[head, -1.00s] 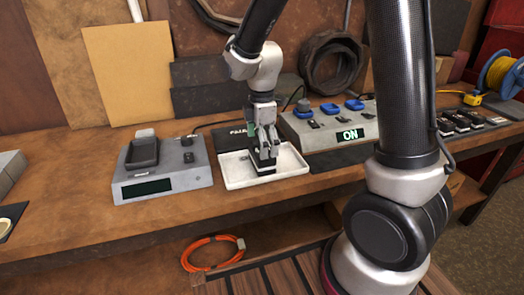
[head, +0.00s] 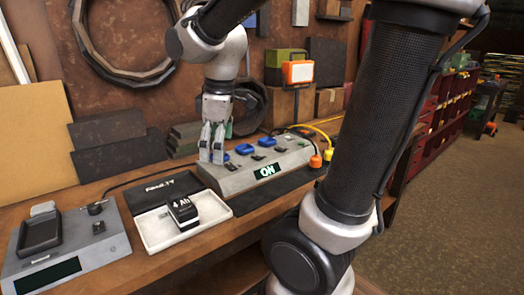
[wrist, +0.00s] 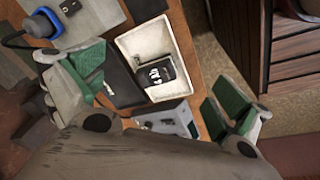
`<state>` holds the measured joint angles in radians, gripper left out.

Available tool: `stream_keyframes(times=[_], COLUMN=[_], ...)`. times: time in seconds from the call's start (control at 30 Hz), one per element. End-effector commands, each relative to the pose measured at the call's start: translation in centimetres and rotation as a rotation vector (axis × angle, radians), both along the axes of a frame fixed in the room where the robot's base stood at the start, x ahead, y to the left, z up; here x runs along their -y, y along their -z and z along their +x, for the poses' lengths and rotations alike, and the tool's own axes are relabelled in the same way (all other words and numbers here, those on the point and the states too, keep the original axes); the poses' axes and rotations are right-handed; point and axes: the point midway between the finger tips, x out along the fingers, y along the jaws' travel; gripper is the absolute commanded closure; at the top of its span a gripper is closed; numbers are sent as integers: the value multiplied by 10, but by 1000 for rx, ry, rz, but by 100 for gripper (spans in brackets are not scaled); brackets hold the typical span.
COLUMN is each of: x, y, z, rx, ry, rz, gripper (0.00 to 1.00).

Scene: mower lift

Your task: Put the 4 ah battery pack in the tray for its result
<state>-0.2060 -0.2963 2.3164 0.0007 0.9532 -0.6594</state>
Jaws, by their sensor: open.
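The 4 Ah battery pack (head: 182,211), black and white with "4 Ah" on its top, sits inside the white tray (head: 160,247). In the wrist view the pack (wrist: 153,73) lies in the tray (wrist: 133,42) below my fingers. My gripper (head: 211,157) is open and empty, raised above the pack, in front of the charger strip in the head view. Its green-padded fingers (wrist: 155,86) are spread wide apart. A dark plate (head: 150,193) with white lettering, hard to read but seeming to begin "Faul", lies behind the tray.
A grey tester (head: 100,252) with an empty-looking cradle and a dark display stands left of the tray. A charger strip (head: 235,181) with blue plugs and a lit "ON" display stands to the right.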

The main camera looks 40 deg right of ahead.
Motion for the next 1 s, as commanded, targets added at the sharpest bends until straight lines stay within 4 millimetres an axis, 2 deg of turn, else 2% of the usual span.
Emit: stream_keyframes(times=[0.03, 0.2, 0.33, 0.5, 1.0], x=[17, 51, 62, 65, 65], y=[-9, -17, -16, -14, -14], z=[-23, -83, -109, -119, -118], rx=[39, 129, 168, 182, 181], ry=[146, 576, 768, 848, 845], rz=[28, 126, 179, 202, 201], gripper=[0, 0, 0, 0, 0])
